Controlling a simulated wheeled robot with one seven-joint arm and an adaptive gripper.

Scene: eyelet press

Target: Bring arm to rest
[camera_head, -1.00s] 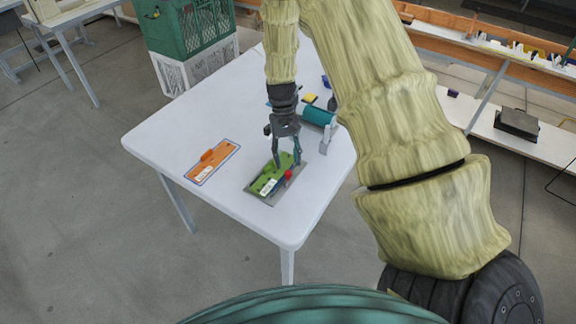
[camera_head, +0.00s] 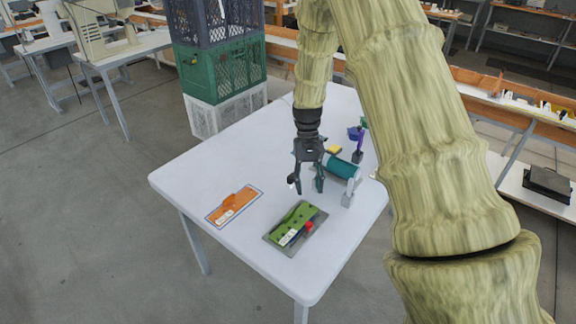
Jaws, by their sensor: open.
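My gripper (camera_head: 306,189) is open and empty. It hangs fingers down above the white table (camera_head: 190,181), just behind a green block (camera_head: 298,222) and apart from it. The green block lies on a grey plate (camera_head: 317,227) near the table's front, with a red knob (camera_head: 309,226) and a white label on it. My arm comes down from the top of the view and its larger links hide part of the table's right side.
An orange piece (camera_head: 234,205) lies on the table at left. A teal cylinder (camera_head: 342,168) on a grey stand, a yellow item (camera_head: 334,149) and a purple item (camera_head: 360,136) are behind and right of my gripper. Stacked crates (camera_head: 219,72) stand behind the table.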

